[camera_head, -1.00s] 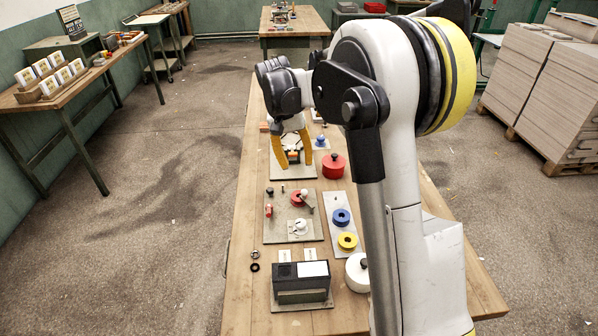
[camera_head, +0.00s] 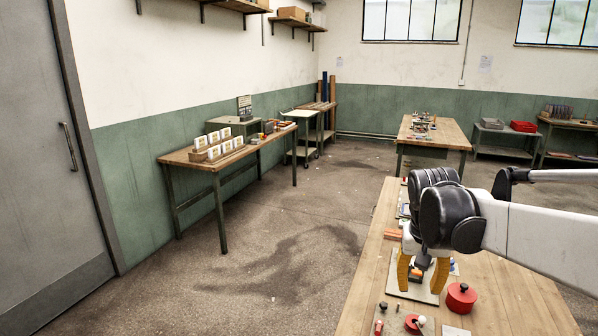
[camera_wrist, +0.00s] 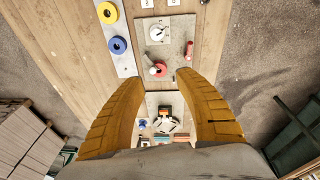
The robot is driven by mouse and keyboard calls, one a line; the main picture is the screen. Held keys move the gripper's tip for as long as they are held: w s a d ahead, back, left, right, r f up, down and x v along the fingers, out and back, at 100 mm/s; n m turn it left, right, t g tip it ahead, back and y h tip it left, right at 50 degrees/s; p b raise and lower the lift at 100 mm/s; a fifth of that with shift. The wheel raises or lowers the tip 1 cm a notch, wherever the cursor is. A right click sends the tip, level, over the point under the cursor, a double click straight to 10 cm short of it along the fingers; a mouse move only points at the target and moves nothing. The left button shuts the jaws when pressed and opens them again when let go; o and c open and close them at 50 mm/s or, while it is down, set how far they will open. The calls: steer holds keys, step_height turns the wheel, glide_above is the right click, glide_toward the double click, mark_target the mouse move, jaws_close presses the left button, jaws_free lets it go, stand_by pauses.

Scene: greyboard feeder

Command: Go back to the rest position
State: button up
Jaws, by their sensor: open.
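My gripper (camera_head: 423,274) shows in the head view at the right, hanging over the wooden workbench (camera_head: 372,282) with its yellow fingers pointing down. In the wrist view its two yellow fingers (camera_wrist: 158,95) are spread wide apart with nothing between them. Below it lies a grey plate (camera_head: 430,293) with a small dark and orange part on it. A red round piece with a black knob (camera_head: 461,297) stands to the right of the fingers, apart from them.
In the wrist view a blue ring (camera_wrist: 118,45) and a yellow ring (camera_wrist: 107,12) lie on a pale strip beside another plate (camera_wrist: 180,32). A side table (camera_head: 240,156) with white cards stands along the left wall. Open floor lies between it and the workbench.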

steer(key=s+a+f+n+t, duration=0.1)
steer(key=s+a, duration=0.3)
steer(key=s, duration=0.4)
steer(key=s+a+n+t+y, duration=0.1)
steer(key=s+a+n+t, duration=0.1)
steer(key=s, duration=0.7)
steer(key=shift+s+a+f+t+y, duration=0.25)
steer(key=shift+a+f+t+y, duration=0.1)
steer(key=shift+a+t, duration=0.7)
